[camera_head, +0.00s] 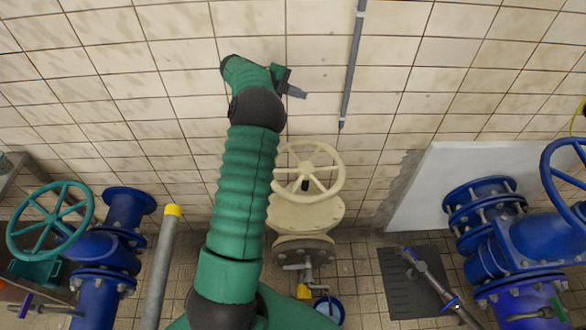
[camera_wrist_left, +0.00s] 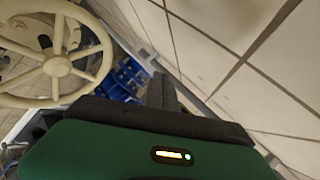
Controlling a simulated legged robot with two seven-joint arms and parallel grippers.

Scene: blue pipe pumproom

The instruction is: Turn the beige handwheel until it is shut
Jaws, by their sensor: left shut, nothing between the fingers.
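The beige handwheel (camera_head: 309,168) sits on a beige valve body (camera_head: 303,212) near the middle of the head view, just right of my green left arm. It also shows at the upper left of the left wrist view (camera_wrist_left: 56,67), with its rim cut off by the picture edge. My left gripper (camera_head: 297,93) is above the wheel in the head view, close to the tiled wall, and appears clear of the rim. Its dark fingers (camera_wrist_left: 163,92) are closed with nothing between them. My right gripper is in neither view.
A teal handwheel (camera_head: 50,222) on blue pipework stands at the left. Blue flanged pipes (camera_head: 520,250) and a blue handwheel (camera_head: 548,165) stand at the right. A grey vertical pipe (camera_head: 352,65) runs down the wall. A blue bucket (camera_head: 329,307) is on the floor.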

